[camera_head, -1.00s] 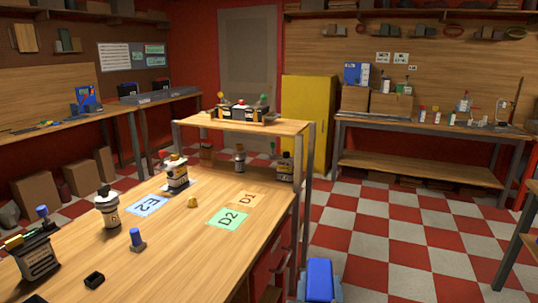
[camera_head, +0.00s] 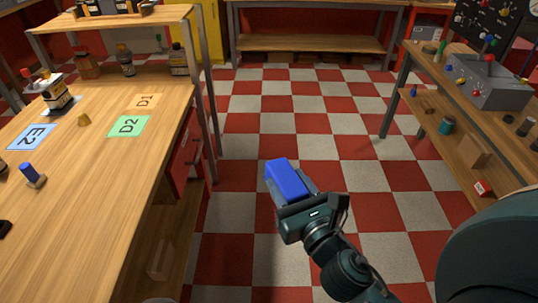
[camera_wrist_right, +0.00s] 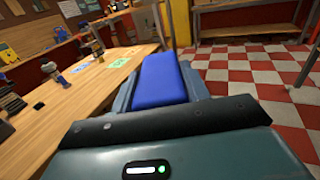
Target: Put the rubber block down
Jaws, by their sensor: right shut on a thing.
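The rubber block looks to be the blue block (camera_head: 288,180) held in my right gripper (camera_head: 291,188). In the right wrist view the blue block (camera_wrist_right: 160,80) lies between the two fingers, which are shut on it. In the head view the gripper is over the checkered floor, to the right of the wooden table (camera_head: 90,220) and clear of its edge. The table bears a blue mat marked E2 (camera_head: 31,136), a green mat marked D2 (camera_head: 128,126) and a tan mat marked D1 (camera_head: 146,101). My left gripper is in neither view now.
A bench with a grey box (camera_head: 490,82) is at right. Open floor lies between.

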